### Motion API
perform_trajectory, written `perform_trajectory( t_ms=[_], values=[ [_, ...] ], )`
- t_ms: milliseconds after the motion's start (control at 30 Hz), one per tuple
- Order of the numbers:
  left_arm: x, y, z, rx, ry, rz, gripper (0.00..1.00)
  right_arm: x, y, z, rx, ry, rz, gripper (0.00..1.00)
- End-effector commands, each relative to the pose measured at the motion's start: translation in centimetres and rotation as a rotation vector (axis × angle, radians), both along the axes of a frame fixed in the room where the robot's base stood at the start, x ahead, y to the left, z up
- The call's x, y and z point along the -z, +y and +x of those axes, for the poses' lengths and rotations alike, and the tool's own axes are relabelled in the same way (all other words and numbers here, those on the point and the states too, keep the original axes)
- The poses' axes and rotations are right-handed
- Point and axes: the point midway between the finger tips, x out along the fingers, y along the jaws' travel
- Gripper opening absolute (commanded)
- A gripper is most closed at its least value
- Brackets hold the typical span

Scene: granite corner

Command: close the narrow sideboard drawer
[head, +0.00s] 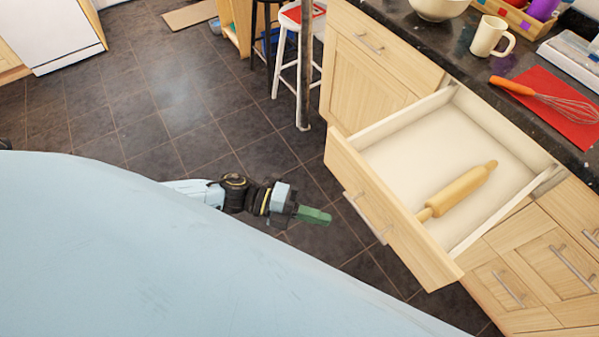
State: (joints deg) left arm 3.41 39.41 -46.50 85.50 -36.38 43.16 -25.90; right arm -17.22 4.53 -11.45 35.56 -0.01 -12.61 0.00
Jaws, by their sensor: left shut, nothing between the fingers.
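The sideboard drawer (393,213) is pulled far out of the wooden sideboard (372,88) at the right of the head view. Its front panel faces left and carries a metal bar handle (365,218). A wooden rolling pin (457,190) lies inside on the pale drawer floor. My left gripper (314,216) is shut and empty, its green fingers pointing right toward the drawer front. A gap shows between the fingertips and the handle. My right gripper is not in view.
The dark countertop (465,62) above the drawer holds a cream mug (491,36), a bowl (438,8), and a whisk (545,97) on a red mat (562,112). A white stool (290,50) stands beyond the sideboard.

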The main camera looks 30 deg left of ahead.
Motion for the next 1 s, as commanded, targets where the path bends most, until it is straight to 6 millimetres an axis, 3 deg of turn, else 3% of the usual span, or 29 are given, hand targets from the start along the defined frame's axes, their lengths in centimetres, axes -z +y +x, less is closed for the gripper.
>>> perform_trajectory(
  t_ms=[133, 300, 500, 1000],
  values=[
    [0.3, -3.1, 0.9, 0.0, -0.001, -0.002, 0.0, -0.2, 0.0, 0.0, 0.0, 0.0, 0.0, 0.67],
    [1.0, -4.2, 3.1, -0.003, 0.0, 0.001, 0.0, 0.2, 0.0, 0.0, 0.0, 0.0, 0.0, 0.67],
    [1.2, -4.7, 4.1, -0.003, 0.001, 0.001, 0.0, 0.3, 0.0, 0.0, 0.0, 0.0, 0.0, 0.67],
    [1.3, -4.7, 4.5, -0.011, 0.002, 0.001, 0.0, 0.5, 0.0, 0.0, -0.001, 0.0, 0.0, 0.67]
  ],
)
